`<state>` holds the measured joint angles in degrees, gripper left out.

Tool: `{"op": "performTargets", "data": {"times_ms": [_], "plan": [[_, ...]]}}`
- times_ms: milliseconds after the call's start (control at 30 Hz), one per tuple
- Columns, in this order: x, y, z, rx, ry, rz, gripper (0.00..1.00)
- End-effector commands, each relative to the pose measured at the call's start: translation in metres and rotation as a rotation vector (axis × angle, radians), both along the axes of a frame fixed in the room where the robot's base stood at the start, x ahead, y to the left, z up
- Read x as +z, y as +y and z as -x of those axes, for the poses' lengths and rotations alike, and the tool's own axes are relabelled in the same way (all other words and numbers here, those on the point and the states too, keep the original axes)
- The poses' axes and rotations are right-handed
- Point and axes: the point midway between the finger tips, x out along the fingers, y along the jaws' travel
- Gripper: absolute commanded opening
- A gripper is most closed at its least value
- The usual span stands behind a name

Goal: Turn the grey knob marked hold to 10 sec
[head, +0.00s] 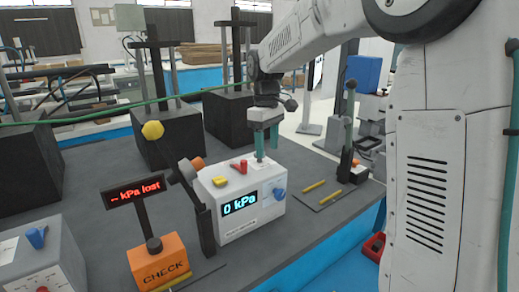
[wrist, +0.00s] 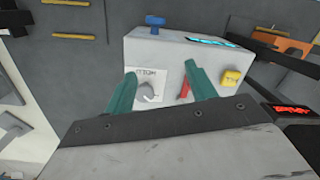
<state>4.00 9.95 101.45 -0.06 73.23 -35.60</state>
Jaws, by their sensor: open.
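The grey knob (wrist: 149,92) sits on a white label plate on top of the white box (head: 232,227). The plate's lettering is upside down and too small to read fully, so I cannot tell the knob's setting. My gripper (head: 266,155) points down over the box top. In the wrist view my gripper (wrist: 161,70) is open, its teal fingers apart, with the grey knob showing between them, nearer the left finger. I cannot tell whether either finger touches the knob. In the head view the fingers largely hide the knob.
A red lever (wrist: 184,88) and a yellow knob (wrist: 231,78) stand beside the grey knob. The box front has a blue knob (head: 280,193) and a display (head: 239,202) reading 0 kPa. An orange CHECK box (head: 158,262) with a red sign stands at left. Dark blocks stand behind.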

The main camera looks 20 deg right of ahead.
Motion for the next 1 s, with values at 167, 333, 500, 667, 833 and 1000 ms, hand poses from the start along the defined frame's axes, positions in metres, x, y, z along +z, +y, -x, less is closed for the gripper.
{"op": "performTargets", "data": {"times_ms": [167,333,500,667,833,1000], "plan": [[0.015,-0.006,-0.061,0.249,-0.055,-0.010,0.56],[0.031,-0.007,-0.068,0.403,-0.082,-0.011,0.56],[0.022,-0.007,-0.067,0.443,-0.079,-0.014,0.56],[-0.003,-0.006,-0.066,0.441,-0.076,-0.014,0.56],[-0.029,-0.006,-0.066,0.440,-0.078,-0.014,0.56],[-0.044,-0.006,-0.066,0.439,-0.079,-0.014,0.56]]}}
